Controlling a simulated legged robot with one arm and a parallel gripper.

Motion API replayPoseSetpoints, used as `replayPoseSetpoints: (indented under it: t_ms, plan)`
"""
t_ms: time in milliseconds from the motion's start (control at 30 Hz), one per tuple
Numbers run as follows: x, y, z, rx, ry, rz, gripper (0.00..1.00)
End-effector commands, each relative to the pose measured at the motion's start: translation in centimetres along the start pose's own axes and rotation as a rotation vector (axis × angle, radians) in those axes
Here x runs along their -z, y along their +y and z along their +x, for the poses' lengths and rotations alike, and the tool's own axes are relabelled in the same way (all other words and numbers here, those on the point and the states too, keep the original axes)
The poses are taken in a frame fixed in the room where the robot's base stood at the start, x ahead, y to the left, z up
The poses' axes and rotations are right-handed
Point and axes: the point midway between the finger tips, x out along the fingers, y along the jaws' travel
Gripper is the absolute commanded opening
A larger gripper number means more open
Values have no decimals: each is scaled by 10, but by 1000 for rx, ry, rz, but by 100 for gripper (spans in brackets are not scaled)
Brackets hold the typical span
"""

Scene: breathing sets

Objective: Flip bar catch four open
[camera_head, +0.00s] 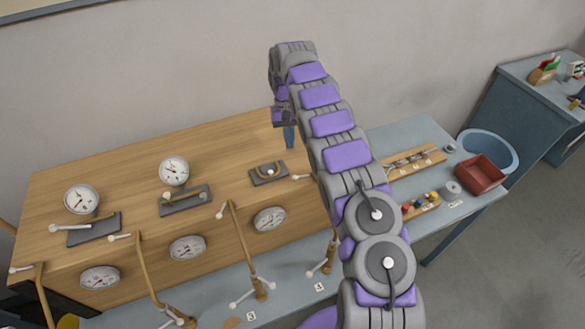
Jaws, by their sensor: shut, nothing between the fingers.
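A label reading 4 (319,287) lies on the bench near a brass post (331,252) that my arm partly covers. My gripper (289,138) is shut and empty, pointing down above the back of the cabinet top, apart from the right plate. My arm hides the cabinet's right end.
Gauges stand on the cabinet top and front. Several brass posts with white-tipped handles rise before it. Right of my arm, the bench (405,130) holds a wooden rack (415,162) and a red bin (480,174); a blue tub (488,148) is beyond. The wall is close behind.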

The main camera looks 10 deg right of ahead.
Motion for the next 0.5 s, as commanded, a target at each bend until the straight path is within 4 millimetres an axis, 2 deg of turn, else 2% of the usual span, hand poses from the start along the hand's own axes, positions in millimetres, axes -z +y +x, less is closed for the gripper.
replayPoseSetpoints:
  t_ms: [33, 333, 500]
  plan:
    - [0, 2, 9, -1, -2, 0, 0]
    - [-1, 1, 50, -1, -3, 0, 0]
    - [-10, 0, 54, -1, 1, -1, 0]
